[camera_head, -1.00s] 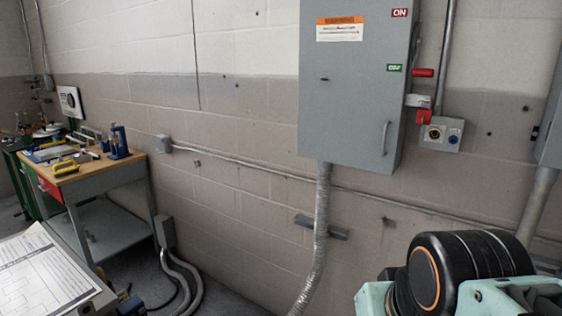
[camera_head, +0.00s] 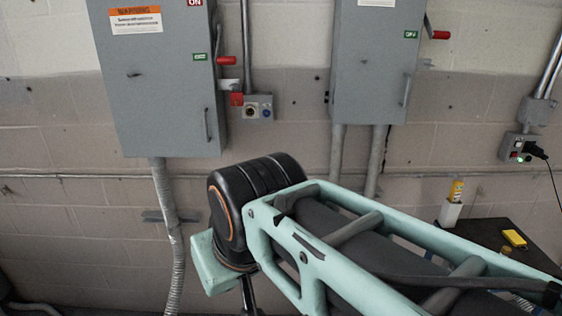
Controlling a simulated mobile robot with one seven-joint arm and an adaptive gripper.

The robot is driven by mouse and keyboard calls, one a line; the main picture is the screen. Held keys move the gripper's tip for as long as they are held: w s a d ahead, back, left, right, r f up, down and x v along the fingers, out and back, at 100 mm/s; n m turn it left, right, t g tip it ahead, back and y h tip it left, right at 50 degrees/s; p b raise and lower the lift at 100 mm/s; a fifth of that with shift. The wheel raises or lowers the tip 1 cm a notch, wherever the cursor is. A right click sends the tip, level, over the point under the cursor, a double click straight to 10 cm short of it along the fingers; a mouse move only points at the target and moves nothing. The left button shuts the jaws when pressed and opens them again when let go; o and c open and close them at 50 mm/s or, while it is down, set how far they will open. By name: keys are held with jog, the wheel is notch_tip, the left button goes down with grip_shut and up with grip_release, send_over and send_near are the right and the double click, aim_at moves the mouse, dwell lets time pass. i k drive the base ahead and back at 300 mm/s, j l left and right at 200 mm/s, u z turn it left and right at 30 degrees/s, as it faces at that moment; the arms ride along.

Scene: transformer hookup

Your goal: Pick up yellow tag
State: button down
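A small flat yellow piece (camera_head: 514,239) lies on the dark table top at the right. Another yellow item (camera_head: 456,190) stands upright in a white holder (camera_head: 450,213) near the table's back left corner. I cannot tell which of these, if either, is the yellow tag. My gripper is out of view. Only my mint-green arm links and a black joint show, running across the lower middle and right.
A dark table (camera_head: 480,232) stands at the right, partly hidden behind my arm. Two grey electrical boxes, left (camera_head: 160,95) and right (camera_head: 370,80), hang on the block wall with red handles. Conduits run down from them. An outlet box with a plugged-in cord (camera_head: 520,148) is at far right.

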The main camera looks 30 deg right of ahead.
aim_at(515, 240)
jog(key=z, duration=2.8)
jog(key=i+l+u, duration=0.35)
jog(key=i+l, duration=1.15)
jog(key=l, duration=0.15)
jog(key=i+l, duration=0.35)
jog(key=l, duration=0.25)
jog(key=i+u, duration=0.1)
